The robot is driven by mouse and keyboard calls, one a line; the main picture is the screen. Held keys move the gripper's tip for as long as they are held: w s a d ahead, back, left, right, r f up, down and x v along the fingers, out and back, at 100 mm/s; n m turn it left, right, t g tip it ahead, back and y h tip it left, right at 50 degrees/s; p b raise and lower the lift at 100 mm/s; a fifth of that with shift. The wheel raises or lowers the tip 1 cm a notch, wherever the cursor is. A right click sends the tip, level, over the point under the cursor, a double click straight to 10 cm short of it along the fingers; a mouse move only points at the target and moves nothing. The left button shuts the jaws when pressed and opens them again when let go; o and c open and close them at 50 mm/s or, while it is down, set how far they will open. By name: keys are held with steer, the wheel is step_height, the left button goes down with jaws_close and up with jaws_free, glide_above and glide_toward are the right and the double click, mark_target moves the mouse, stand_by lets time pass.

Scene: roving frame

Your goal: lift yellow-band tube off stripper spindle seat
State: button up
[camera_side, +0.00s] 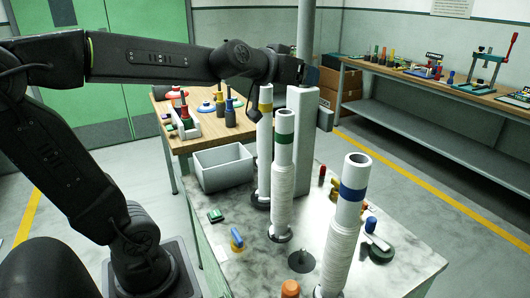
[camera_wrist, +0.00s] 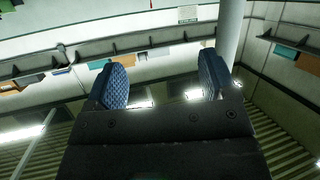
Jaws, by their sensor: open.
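The yellow-band tube (camera_side: 265,150) stands upright at the back of the marbled worktop in the side view, a plain white tube with a yellow band near its top. Its foot is on a dark round seat (camera_side: 260,203). My gripper (camera_side: 301,73) is above and to the right of the tube's top, beside the grey pole; its fingertips are hard to make out there. In the wrist view my gripper (camera_wrist: 164,76) is open, with two blue textured pads and nothing between them. The tube does not show in the wrist view.
A green-band tube (camera_side: 283,140) and a blue-band tube (camera_side: 352,190), both wound with yarn, stand close in front. A bare dark disc (camera_side: 301,262) lies between them. A grey post (camera_side: 302,140) rises behind, and a grey bin (camera_side: 222,168) stands left.

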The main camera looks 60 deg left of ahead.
steer(key=a+n+y, duration=0.3)
steer(key=a+y, duration=0.1)
steer(key=a, duration=0.3)
steer(key=n+g+y, duration=0.2)
steer(key=n+y, duration=0.1)
steer(key=y, duration=0.2)
glide_above(266, 98)
steer(key=v, duration=0.4)
steer(key=f, duration=1.2)
steer(key=shift+s+a, duration=0.2)
steer(key=shift+a, duration=0.15)
steer(key=x, duration=0.7)
steer(key=shift+a, duration=0.15)
steer(key=shift+c, duration=0.2)
steer(key=shift+r, duration=0.1)
jaws_close()
